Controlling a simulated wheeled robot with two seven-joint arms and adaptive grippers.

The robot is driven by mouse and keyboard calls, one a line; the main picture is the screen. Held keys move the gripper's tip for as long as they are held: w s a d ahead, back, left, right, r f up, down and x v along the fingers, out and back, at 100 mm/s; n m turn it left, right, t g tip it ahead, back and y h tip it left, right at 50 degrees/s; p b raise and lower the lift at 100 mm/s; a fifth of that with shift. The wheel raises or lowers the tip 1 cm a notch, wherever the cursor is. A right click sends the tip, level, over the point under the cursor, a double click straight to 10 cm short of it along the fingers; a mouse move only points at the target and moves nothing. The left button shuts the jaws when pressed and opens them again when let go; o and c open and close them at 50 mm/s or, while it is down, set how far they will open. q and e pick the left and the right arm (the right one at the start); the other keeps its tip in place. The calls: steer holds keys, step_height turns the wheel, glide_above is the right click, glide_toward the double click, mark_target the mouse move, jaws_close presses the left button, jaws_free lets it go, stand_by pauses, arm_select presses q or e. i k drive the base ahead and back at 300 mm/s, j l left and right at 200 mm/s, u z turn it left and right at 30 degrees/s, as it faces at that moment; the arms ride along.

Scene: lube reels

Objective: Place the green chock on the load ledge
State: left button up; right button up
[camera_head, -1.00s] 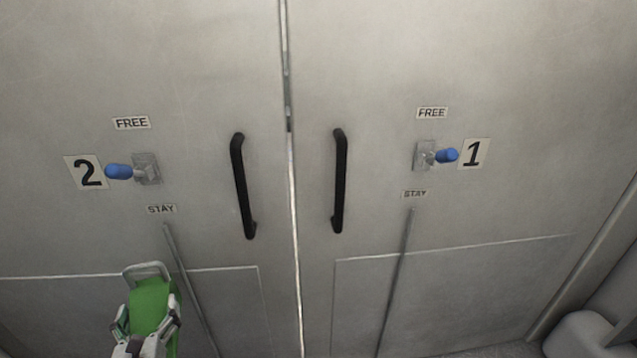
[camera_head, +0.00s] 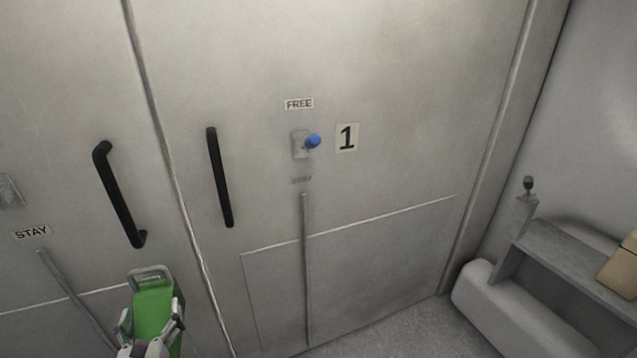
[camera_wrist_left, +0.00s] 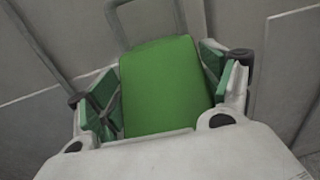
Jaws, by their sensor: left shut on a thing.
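The green chock (camera_head: 153,305) has a grey metal loop handle at its far end. My left gripper (camera_head: 150,325) is shut on the chock and holds it in front of the grey double doors, low in the head view. In the left wrist view the chock (camera_wrist_left: 165,88) sits between the two green-padded fingers of my left gripper (camera_wrist_left: 160,95). My right gripper is not in view. I cannot tell for sure which surface is the load ledge; a grey shelf-like ledge (camera_head: 570,255) stands at the right wall.
The right door has a black handle (camera_head: 220,178), a blue-knobbed latch (camera_head: 312,141) and a number 1 label (camera_head: 347,138). Another black handle (camera_head: 119,195) is on the left door. A tan box (camera_head: 621,265) sits at the right edge. Some grey floor (camera_head: 385,325) is clear.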

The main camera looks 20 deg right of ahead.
mark_target(557, 244)
steer(key=k+l+z, duration=0.15)
steer(key=l+z, duration=0.7)
steer(key=k+l+z, duration=0.1)
steer(key=l+z, duration=0.2)
steer(key=z, duration=0.15)
steer(key=l+z, duration=0.45)
steer(key=i+l+z, duration=0.15)
steer(key=l+z, duration=0.25)
steer(key=i+l+z, duration=0.1)
steer(key=i+l, duration=0.15)
steer(key=i, duration=0.25)
